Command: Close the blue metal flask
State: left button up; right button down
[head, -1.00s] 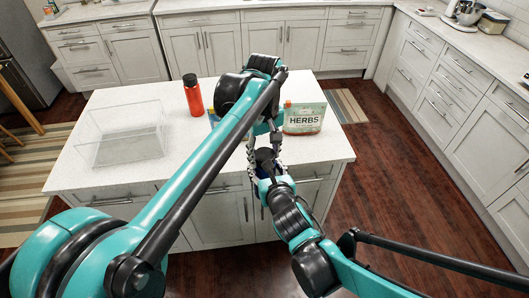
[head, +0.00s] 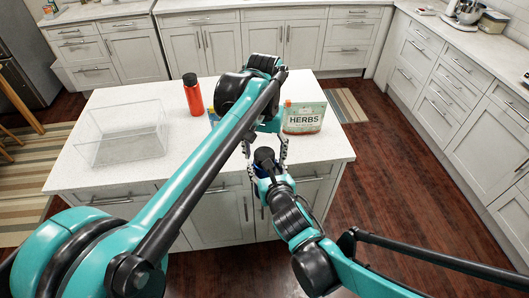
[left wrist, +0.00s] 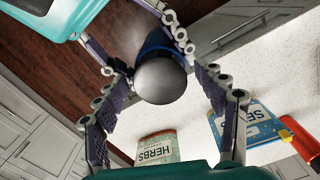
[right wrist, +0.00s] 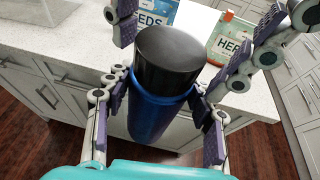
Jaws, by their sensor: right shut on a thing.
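The blue metal flask (right wrist: 152,118) stands upright in my right gripper (right wrist: 157,100), which is shut on its upper body. Its black cap (right wrist: 170,58) sits on top of the flask, with no gap visible; whether it is screwed tight I cannot tell. In the head view the cap (head: 264,155) is just in front of the counter edge. My left gripper (left wrist: 168,98) is open. Its fingers are spread on both sides of the cap, apart from it. The cap's round top (left wrist: 160,81) shows between them. The flask's bottom is hidden in the left wrist view.
On the island counter (head: 160,173) stand a herbs packet (head: 303,118), a seeds packet (right wrist: 176,18) partly hidden behind my left arm, a red bottle (head: 193,98) and a clear open box (head: 122,140). The counter's front middle is clear.

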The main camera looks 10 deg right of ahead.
pick_arm(q)
jog(key=shift+r, duration=2.25)
jog(key=shift+c, duration=0.3)
notch_tip(320, 180, up, 4)
jog(key=n, duration=0.4)
jog(key=shift+f, duration=0.25)
jog(key=shift+f, duration=4.05)
